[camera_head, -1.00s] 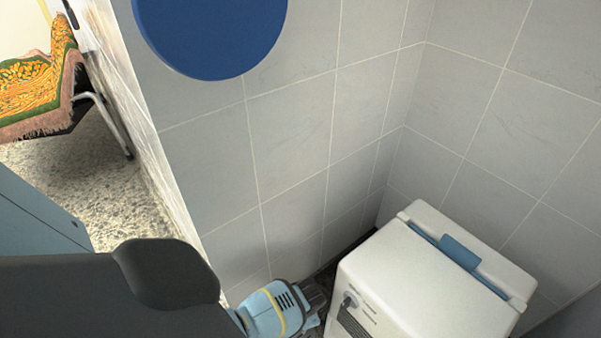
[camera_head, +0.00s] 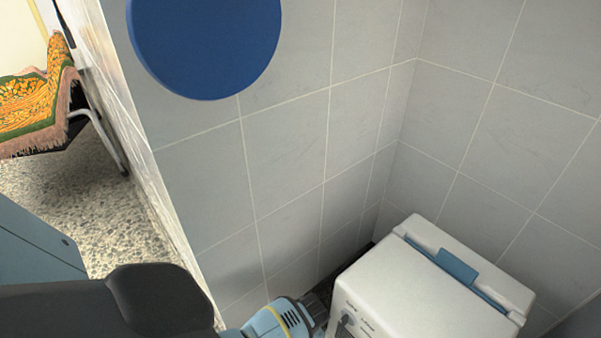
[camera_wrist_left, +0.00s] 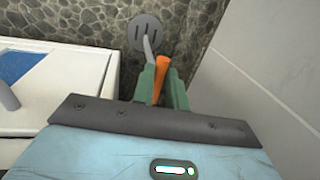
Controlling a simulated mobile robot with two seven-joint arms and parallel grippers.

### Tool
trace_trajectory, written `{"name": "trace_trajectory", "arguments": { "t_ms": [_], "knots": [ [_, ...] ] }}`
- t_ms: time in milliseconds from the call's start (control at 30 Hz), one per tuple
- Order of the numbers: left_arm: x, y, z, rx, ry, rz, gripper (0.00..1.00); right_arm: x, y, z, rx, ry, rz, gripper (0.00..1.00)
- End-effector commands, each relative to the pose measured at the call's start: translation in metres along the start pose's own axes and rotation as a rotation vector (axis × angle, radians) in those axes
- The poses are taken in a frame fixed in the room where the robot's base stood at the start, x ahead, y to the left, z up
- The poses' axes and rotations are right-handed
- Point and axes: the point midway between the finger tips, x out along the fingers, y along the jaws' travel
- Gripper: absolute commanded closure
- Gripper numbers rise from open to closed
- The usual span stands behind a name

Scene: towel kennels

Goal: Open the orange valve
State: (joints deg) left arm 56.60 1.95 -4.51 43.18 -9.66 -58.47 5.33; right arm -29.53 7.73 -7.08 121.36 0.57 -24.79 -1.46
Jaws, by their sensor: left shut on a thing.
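The orange valve (camera_wrist_left: 161,75) shows in the left wrist view as a narrow orange handle, with a grey metal pipe beside it. My left gripper (camera_wrist_left: 163,87) is shut on the orange handle, with its green fingers on either side. The fingers hide the lower part of the handle. In the head view my left arm comes in from the left, and its light blue wrist is at the bottom edge; the valve is hidden there. My right gripper is in neither view.
A white machine (camera_head: 420,290) with a blue handle stands close to the right of my left wrist. Grey tiled walls (camera_head: 290,150) form a corner behind it. A blue disc (camera_head: 205,45) is on the wall.

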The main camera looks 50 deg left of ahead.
Motion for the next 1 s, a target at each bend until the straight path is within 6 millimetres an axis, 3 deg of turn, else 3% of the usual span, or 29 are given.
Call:
{"name": "trace_trajectory", "arguments": {
  "t_ms": [100, 133, 300, 667, 1000],
  "knots": [
    [0.000, 0.000, 0.000, -0.002, 0.001, 0.001, 1.00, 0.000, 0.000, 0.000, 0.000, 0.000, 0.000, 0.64],
    [0.000, 0.000, 0.000, -0.002, 0.001, 0.001, 0.83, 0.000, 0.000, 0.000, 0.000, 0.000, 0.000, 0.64],
    [0.000, 0.000, 0.000, -0.001, 0.000, 0.001, 0.64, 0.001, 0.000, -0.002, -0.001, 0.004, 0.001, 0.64],
    [-0.008, 0.000, -0.001, 0.000, 0.002, 0.001, 0.64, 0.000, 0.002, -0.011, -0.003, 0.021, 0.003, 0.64],
    [-0.058, 0.000, -0.002, -0.001, 0.005, 0.001, 0.64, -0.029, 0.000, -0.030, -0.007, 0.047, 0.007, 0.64]
  ]
}}
